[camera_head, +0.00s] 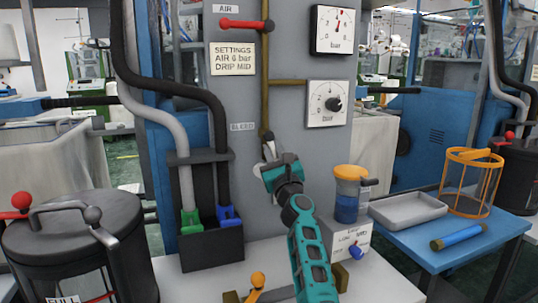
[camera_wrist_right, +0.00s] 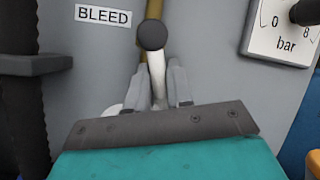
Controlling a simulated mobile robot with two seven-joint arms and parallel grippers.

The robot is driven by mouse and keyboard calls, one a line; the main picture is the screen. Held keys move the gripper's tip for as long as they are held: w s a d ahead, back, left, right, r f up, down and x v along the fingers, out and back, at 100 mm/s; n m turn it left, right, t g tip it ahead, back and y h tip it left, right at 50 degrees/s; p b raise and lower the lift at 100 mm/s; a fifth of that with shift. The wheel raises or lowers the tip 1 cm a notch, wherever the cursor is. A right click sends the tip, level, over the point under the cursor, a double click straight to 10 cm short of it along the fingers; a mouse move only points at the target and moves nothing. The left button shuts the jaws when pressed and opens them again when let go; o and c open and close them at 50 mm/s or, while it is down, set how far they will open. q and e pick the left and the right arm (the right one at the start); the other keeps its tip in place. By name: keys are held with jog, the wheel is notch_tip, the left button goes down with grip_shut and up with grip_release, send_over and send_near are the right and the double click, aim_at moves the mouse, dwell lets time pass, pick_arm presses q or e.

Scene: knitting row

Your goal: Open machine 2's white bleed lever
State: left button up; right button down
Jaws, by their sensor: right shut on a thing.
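The white bleed lever (camera_wrist_right: 157,72) shows in the right wrist view, with a dark ball (camera_wrist_right: 152,35) at its upper end. It stands nearly upright in front of the brass pipe, beside the BLEED label (camera_wrist_right: 103,16). My right gripper (camera_wrist_right: 160,95) is shut on the lever's stem, one grey finger on each side. In the head view the right gripper (camera_head: 270,156) is at the grey panel, just right of the BLEED label (camera_head: 242,127). It hides most of the lever there. My left gripper is not in view.
Above are a red AIR lever (camera_head: 246,23) and two gauges, the lower one (camera_head: 327,104) with a black knob. Hoses with green and blue ends sit in a black holder (camera_head: 211,252) at left. A blue-filled cup (camera_head: 348,194) stands at right, and a black pot (camera_head: 75,240) far left.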

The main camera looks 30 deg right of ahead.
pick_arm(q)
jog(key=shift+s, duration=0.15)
pick_arm(e)
jog(key=m+h, duration=0.1)
jog(key=a+m+g, duration=0.1)
jog(key=m, duration=0.1)
jog(key=m+h, duration=0.1)
jog(key=m, duration=0.1)
jog(key=shift+w+a+f+g+h, duration=0.15)
jog(key=shift+f+g+h, duration=0.1)
jog(key=shift+g+h, duration=0.05)
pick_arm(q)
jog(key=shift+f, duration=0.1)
pick_arm(e)
jog(key=shift+m, duration=0.4)
jog(key=c, duration=1.1)
grip_release()
jog(key=shift+p, duration=0.3)
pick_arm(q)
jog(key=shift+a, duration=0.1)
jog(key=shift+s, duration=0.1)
pick_arm(e)
jog(key=shift+a, duration=0.1)
